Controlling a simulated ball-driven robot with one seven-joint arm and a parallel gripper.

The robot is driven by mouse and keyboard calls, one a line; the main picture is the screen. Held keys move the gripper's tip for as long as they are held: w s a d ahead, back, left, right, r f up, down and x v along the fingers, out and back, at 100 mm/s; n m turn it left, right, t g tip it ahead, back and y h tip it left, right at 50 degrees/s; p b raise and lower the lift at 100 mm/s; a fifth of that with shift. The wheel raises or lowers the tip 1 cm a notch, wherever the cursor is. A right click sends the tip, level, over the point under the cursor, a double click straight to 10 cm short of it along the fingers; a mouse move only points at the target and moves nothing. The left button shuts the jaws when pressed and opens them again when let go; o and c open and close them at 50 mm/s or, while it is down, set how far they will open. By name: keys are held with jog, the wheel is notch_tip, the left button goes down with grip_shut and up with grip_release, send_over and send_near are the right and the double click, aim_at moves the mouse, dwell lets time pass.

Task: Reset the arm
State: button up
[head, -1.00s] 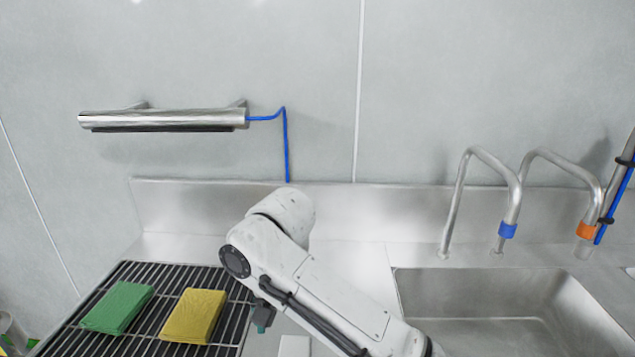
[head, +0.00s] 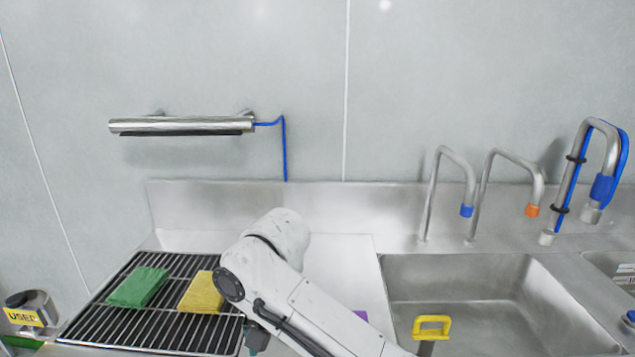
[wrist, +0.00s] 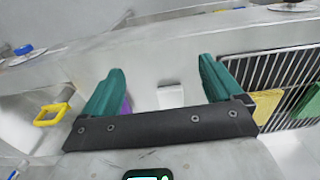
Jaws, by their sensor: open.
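My gripper (wrist: 158,88) shows in the wrist view with its two teal fingers spread wide apart. In the head view my white arm bends over the counter between the drain rack and the sink. Only a bit of teal from the gripper shows below the arm's elbow there, and the rest is hidden.
A drain rack (head: 100,318) at left holds a green cloth (head: 139,287) and a yellow cloth (head: 202,293). A sink (head: 480,270) with a yellow handle (head: 431,327) lies at right, with taps (head: 447,195) behind. A container labelled USED (head: 30,312) stands far left. A purple item (head: 361,315) is partly hidden.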

jog(key=s+d+f+t+y, duration=0.1)
jog(key=s+d+f+y, duration=0.1)
jog(key=s+d+f, duration=0.5)
jog(key=s+d+f+y, duration=0.2)
jog(key=s+d+f, duration=0.25)
jog(key=f, duration=0.45)
jog(key=s+d+f+h, duration=0.2)
jog(key=s+d, duration=0.9)
jog(key=s+d+f+h, duration=0.2)
jog(key=s+d+f, duration=0.1)
jog(key=s+d, duration=0.7)
jog(key=shift+s+d+f, duration=0.35)
jog(key=shift+s+d, duration=0.05)
jog(key=shift+s, duration=0.2)
